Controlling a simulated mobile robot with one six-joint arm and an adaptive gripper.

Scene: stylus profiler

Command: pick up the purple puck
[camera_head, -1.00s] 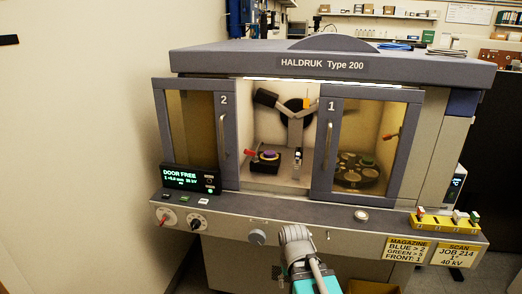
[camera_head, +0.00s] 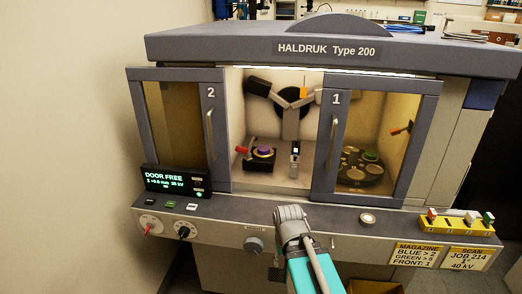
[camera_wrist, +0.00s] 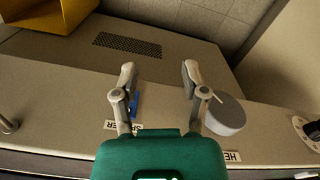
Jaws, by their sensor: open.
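The purple puck (camera_head: 264,150) sits on a small black stage (camera_head: 261,162) inside the lit chamber, in the gap between door 2 (camera_head: 210,135) and door 1 (camera_head: 327,150). A red-tipped part is just left of it. The puck is not in the wrist view. My gripper (camera_wrist: 160,72) is open and empty in the wrist view, over the machine's lower front panel, near a grey round knob (camera_wrist: 225,115). In the head view my arm is in front of the machine, below and right of the puck; the fingertips cannot be made out there.
A slotted carousel (camera_head: 358,178) with a green puck is behind door 1. A grey-black fixture (camera_head: 290,100) hangs at the chamber's back, and a small upright part (camera_head: 294,160) stands right of the stage. The control ledge (camera_head: 330,212) bears a lit display (camera_head: 178,182) and a yellow rack (camera_head: 455,222).

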